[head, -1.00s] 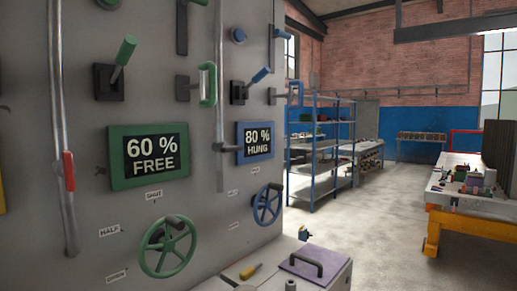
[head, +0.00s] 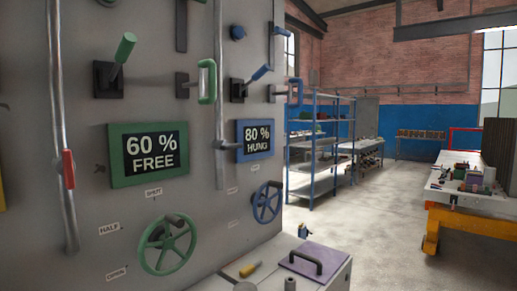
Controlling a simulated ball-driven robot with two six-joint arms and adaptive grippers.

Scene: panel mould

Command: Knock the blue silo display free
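The blue-framed display (head: 255,141) on the grey panel reads "80 % HUNG". Above it is a blue-handled lever (head: 260,73) on a dark base, tilted up to the right. A blue loop handle (head: 297,92) sticks out at the panel's right edge. A blue handwheel (head: 267,202) is mounted below the display. Neither of my grippers is in view.
A green display (head: 149,154) reads "60 % FREE", with a green lever (head: 124,48), loop handle (head: 207,82) and handwheel (head: 167,245) around it. A low bench (head: 270,270) holds tools and a purple lid (head: 314,262). Open floor (head: 370,225) lies right, before an orange-legged table (head: 470,205).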

